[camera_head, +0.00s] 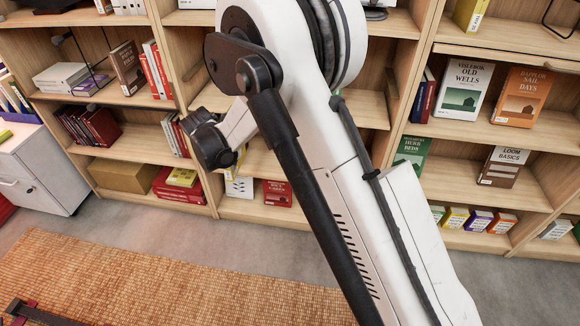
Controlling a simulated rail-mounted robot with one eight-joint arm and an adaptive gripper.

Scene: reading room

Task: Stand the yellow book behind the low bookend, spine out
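Several yellow things show, and I cannot tell which is the task's yellow book. A yellow book (470,14) stands on the upper right shelf, cut by the top edge. A thin black wire frame (561,18) at the top right may be a bookend; another black frame stands at the left shelf. My arm crosses the middle. Its dark wrist end (212,145) is before the middle shelves, with a small yellowish patch beside it. My gripper's fingers are not distinguishable.
A white cabinet (38,170) is at the left. A brown box (122,177) sits low left. A woven rug (130,275) covers the floor in front.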

